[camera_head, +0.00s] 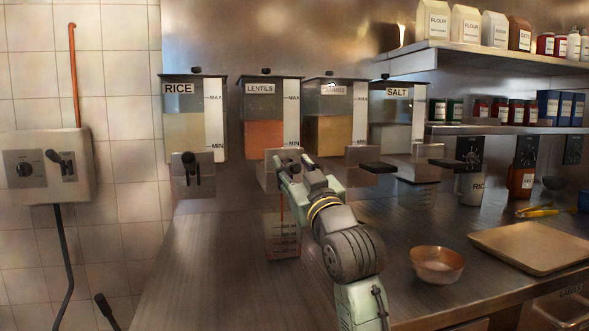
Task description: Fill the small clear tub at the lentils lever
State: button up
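The lentils dispenser (264,115) is on the back wall, second from left, with orange-red lentils in its lower half. Its dark lever (288,153) is partly hidden by my gripper. My gripper (296,163) is at the lever from the front right, with its two fingers apart. Whether it touches the lever is unclear. A small clear tub (283,242) with measuring marks stands upright on the counter below the lentils spout. A thin reddish line runs down from the spout into it, like falling lentils. The level inside is hard to tell.
The rice dispenser (186,120) is on the left; a dispenser with yellowish contents (327,130) and the salt dispenser (396,110) are on the right. Another clear tub (415,193) is under salt. A copper-coloured bowl (437,263) and a tan board (530,246) lie right. The left counter is clear.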

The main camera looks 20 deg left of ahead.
dwell(0.3)
jog(key=v, duration=1.2)
jog(key=shift+c, duration=0.2)
